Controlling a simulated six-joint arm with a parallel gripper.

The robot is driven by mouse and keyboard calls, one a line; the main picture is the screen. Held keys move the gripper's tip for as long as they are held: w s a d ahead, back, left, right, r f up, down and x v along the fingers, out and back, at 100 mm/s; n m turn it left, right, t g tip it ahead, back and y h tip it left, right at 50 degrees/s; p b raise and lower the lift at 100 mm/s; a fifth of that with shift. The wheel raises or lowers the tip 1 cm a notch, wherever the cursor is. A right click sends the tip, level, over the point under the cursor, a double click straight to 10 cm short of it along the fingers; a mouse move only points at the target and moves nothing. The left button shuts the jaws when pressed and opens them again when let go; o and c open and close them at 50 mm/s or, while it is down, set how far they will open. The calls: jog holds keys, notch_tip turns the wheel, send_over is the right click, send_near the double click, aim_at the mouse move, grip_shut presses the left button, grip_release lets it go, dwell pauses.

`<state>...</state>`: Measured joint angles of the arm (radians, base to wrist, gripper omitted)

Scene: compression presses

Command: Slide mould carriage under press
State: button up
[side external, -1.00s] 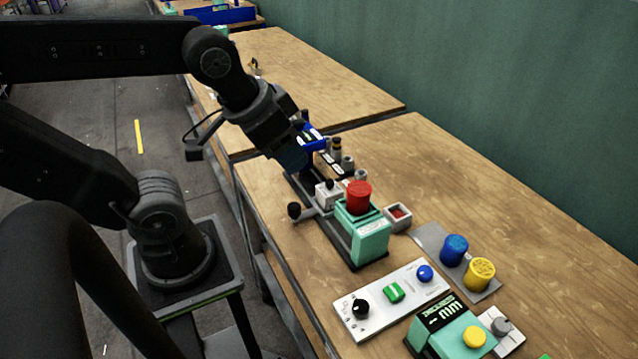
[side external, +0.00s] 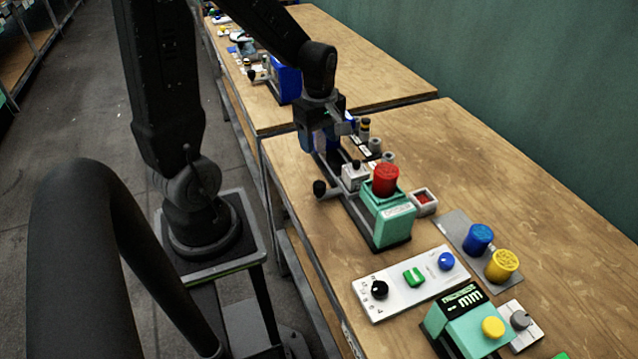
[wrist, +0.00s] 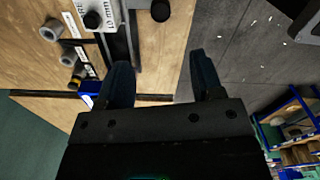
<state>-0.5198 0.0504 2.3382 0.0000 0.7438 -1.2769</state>
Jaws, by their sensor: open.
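A teal press (side external: 388,215) with a red cylinder (side external: 386,180) on top stands at the front end of a dark rail. A light grey block (side external: 355,176) with a small black knob, which looks like the mould carriage, sits on the rail just behind the press. It also shows at the top of the wrist view (wrist: 110,14). My gripper (side external: 322,148) is over the rail's far end, behind the block. In the wrist view its two fingers (wrist: 162,68) are apart with nothing between them. The far end of the rail is partly hidden by my gripper.
A black ball knob (side external: 319,187) sticks out over the bench's left edge. Small grey cylinders (side external: 375,145) stand right of the rail. A control panel (side external: 412,284), a teal mm gauge (side external: 462,325) and blue and yellow cylinders lie nearer. The bench's right side is clear.

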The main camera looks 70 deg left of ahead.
aim_at(319, 183)
notch_tip(319, 183, down, 14)
jog(key=shift+a+f, duration=0.1)
jog(key=shift+a, duration=0.05)
dwell(0.4)
grip_shut()
jog(key=shift+a, duration=0.1)
dwell(0.5)
